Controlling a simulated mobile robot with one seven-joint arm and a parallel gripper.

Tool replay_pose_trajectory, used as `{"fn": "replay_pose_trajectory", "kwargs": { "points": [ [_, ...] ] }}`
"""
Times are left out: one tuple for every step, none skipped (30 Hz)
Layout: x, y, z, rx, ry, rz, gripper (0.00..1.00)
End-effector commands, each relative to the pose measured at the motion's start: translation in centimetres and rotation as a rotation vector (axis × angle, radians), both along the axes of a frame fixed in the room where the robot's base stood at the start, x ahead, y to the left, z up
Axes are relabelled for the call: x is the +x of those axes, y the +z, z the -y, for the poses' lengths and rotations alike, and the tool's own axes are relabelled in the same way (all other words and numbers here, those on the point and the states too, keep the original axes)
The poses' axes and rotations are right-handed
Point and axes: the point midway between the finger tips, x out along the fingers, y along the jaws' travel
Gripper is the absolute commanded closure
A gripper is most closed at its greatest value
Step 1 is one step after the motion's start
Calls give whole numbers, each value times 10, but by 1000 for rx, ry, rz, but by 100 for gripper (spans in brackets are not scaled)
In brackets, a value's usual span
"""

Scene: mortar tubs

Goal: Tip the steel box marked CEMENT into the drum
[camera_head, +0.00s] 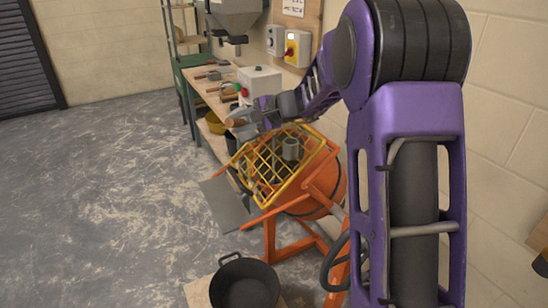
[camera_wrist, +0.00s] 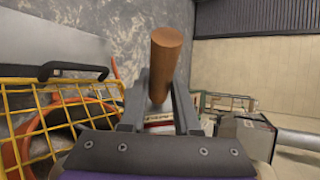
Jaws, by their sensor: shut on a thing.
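My gripper (camera_wrist: 157,108) is shut on a round wooden handle (camera_wrist: 166,55), which sticks up past the fingertips in the wrist view. A small patch of red and white marking shows behind the fingers, too hidden to read. In the head view my gripper (camera_head: 250,119) is above the far side of the mixer, and the handle (camera_head: 235,122) points left beside grey metal. I cannot make out the word CEMENT or the whole steel box. The orange drum (camera_head: 327,181) lies under a yellow grid guard (camera_head: 262,188); a grey cylinder (camera_head: 290,148) shows at the grid.
A workbench (camera_head: 204,87) with tools and a white control box (camera_head: 259,83) stands behind the mixer. A grey hopper (camera_head: 236,17) hangs above. A black tub (camera_head: 245,285) stands in front on a board. A grey plate (camera_head: 225,204) juts out left of the grid. The left floor is clear.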

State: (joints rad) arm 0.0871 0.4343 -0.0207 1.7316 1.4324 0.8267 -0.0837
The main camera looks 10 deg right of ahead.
Motion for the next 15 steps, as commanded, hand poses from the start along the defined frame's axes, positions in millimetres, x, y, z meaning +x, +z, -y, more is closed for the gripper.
{"fn": "replay_pose_trajectory", "kwargs": {
  "points": [
    [0,72,1,7,0,4,100],
    [0,72,1,10,-1,5,100],
    [0,73,2,15,-1,6,100],
    [0,73,2,20,-1,7,100],
    [0,74,3,23,-2,8,100],
    [0,72,3,29,-2,10,100],
    [0,72,3,33,-1,11,100],
    [0,73,4,38,-1,12,100],
    [0,73,4,43,0,13,100],
    [0,74,4,47,0,14,100],
    [0,74,4,51,0,15,100],
    [0,74,5,56,-1,16,100],
    [0,75,5,60,-1,16,100],
    [0,75,6,64,-1,17,100],
    [0,74,6,69,-1,18,100]
  ]
}}
